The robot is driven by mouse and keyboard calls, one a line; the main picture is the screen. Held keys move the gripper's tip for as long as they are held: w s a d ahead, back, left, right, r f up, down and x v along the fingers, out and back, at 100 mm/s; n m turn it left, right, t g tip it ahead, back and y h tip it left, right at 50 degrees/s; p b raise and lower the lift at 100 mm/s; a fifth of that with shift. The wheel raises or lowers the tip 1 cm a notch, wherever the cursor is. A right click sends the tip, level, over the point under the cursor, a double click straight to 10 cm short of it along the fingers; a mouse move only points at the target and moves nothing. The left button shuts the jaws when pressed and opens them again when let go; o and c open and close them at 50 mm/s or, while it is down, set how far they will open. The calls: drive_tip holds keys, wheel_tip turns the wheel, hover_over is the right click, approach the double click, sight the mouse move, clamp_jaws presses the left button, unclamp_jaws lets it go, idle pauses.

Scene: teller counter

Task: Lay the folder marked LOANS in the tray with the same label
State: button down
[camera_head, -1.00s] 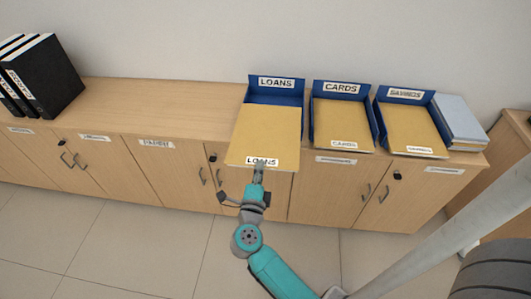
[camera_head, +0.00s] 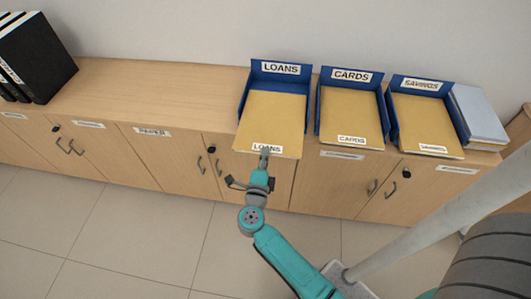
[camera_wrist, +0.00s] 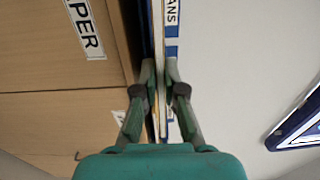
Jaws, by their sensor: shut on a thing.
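The tan LOANS folder (camera_head: 270,118) lies mostly inside the blue LOANS tray (camera_head: 281,69), between its side walls, with its far edge near the labelled back wall. Its near edge, with the LOANS label, sticks out toward me past the tray front. My gripper (camera_head: 264,154) is shut on the middle of that near edge. In the wrist view, my gripper's fingers (camera_wrist: 160,80) pinch the folder, seen edge-on, and the tray's label partly shows beyond. I cannot tell whether the folder rests flat on the tray floor.
To the right stand the CARDS tray (camera_head: 351,76) and the SAVINGS tray (camera_head: 422,84), each holding a tan folder, then a grey stack (camera_head: 477,112). Black binders (camera_head: 38,58) stand at the far left. The wooden cabinet top (camera_head: 160,92) between is clear.

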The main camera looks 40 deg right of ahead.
sight(269, 137)
drive_tip(key=shift+f+x, duration=0.2)
drive_tip(key=shift+x, duration=0.9)
drive_tip(key=shift+f+x, duration=0.2)
drive_tip(key=shift+x, duration=0.85)
drive_tip(key=shift+f+x, duration=0.2)
drive_tip(key=shift+x, duration=2.4)
drive_tip(key=shift+w+f, duration=0.1)
drive_tip(key=shift+f, duration=0.2)
drive_tip(key=c, duration=1.2)
unclamp_jaws()
drive_tip(key=shift+a, duration=0.15)
drive_tip(key=v, duration=1.1)
drive_tip(key=shift+s+a, duration=0.25)
drive_tip(key=shift+s, duration=0.05)
